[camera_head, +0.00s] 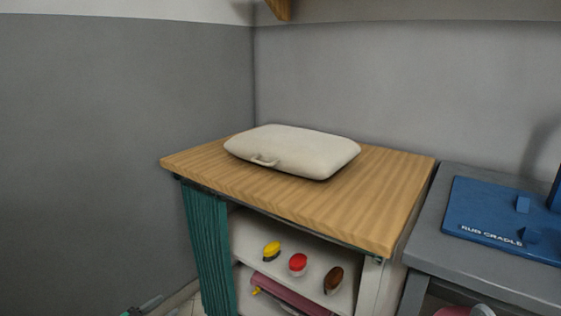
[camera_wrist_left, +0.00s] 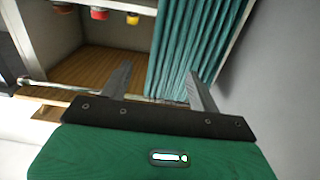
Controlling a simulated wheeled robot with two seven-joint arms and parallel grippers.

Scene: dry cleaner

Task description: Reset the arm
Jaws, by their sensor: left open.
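My left gripper (camera_head: 145,307) barely shows at the bottom edge of the head view, low on the floor side, left of the cabinet. In the left wrist view my left gripper (camera_wrist_left: 160,70) has its two grey fingers spread apart with nothing between them. My right gripper is not in view.
A cream cushion (camera_head: 295,150) lies on the wooden cabinet top (camera_head: 385,200). Yellow, red and brown items sit on the shelf below, beside the teal curtain (camera_head: 207,250). A blue rug cradle (camera_head: 490,215) rests on the grey table (camera_head: 480,265) at right.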

